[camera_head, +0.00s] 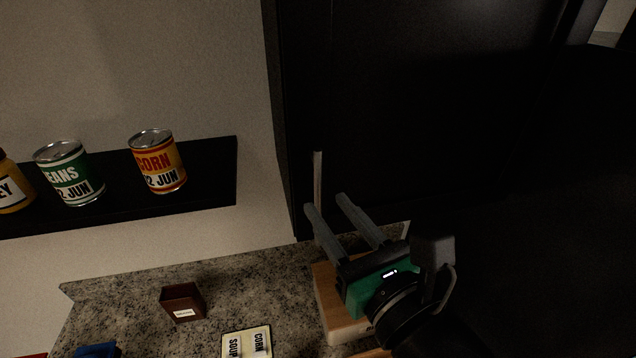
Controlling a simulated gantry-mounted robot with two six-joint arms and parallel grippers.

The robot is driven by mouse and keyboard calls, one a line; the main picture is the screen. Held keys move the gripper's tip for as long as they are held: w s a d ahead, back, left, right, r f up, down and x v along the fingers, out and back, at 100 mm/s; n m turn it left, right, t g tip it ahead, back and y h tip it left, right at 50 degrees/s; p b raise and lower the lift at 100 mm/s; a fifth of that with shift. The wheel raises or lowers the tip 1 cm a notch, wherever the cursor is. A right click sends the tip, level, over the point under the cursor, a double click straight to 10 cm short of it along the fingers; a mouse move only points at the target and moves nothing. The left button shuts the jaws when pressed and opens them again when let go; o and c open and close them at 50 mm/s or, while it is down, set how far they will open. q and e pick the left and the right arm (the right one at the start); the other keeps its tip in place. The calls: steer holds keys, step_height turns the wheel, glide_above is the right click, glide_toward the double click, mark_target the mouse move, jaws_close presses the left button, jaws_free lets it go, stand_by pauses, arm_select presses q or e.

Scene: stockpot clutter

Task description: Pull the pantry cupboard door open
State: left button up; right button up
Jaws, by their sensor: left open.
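The black pantry cupboard (420,90) fills the upper right of the head view. Its door front is very dark, and I see no clear gap at its edge. A thin pale upright handle (318,175) stands near the door's left edge, low down. My left gripper (325,201) is open, with its two grey fingers pointing up at the door. The fingertips are near the handle's lower end, one on each side of it in the picture. I cannot tell whether they touch it. My right gripper is not in view.
A black wall shelf (215,172) holds a corn can (158,163), a beans can (70,175) and a yellow jar (12,190). On the granite counter (240,290) are a brown box (183,302), a corn soup card (247,343) and a wooden block (335,312) under my gripper.

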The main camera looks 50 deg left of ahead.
mark_target(319, 195)
arm_select(q)
steer(key=x, duration=0.4)
steer(key=shift+w+a+p, duration=0.15)
steer(key=shift+a+p, duration=0.25)
jaws_close()
stand_by(1.0)
